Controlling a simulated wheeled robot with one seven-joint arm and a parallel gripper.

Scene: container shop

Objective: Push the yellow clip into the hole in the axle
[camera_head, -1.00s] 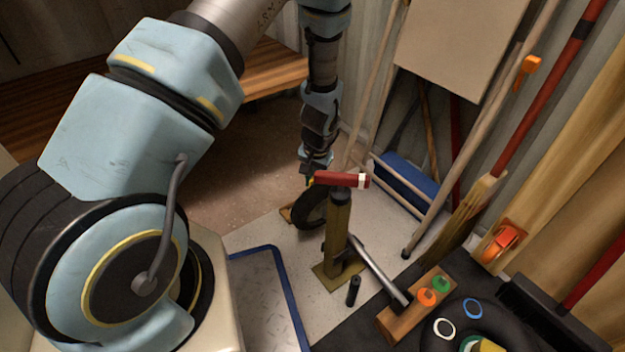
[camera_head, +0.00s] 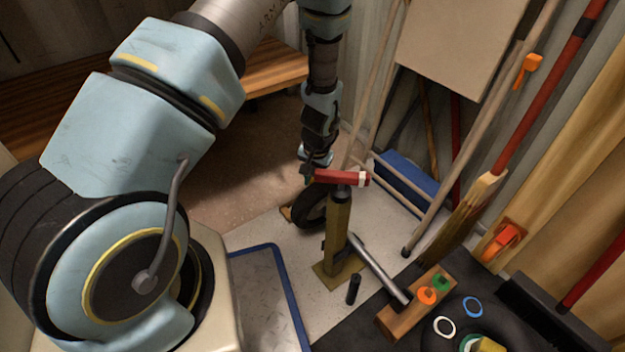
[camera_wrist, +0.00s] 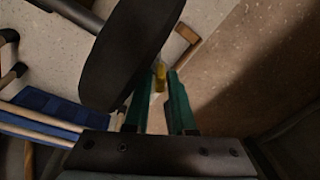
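The yellow clip (camera_wrist: 160,78) shows in the wrist view between the tips of my gripper's green fingers (camera_wrist: 161,80), which appear closed on it. In the head view my gripper (camera_head: 308,176) points down at the left end of a red bar with a white band (camera_head: 342,178), apparently the axle. The bar lies level on top of an olive stand (camera_head: 338,225). A black wheel (camera_head: 312,210) is below and behind the bar's left end; it fills the upper left of the wrist view (camera_wrist: 130,50). The hole is not visible, and the clip is hardly visible in the head view.
A wooden block with orange and green caps (camera_head: 415,305) and coloured rings (camera_head: 444,327) lie on a dark surface at lower right. A steel tube (camera_head: 380,270) slants beside the stand. Brooms and poles lean by a blue box (camera_head: 405,182).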

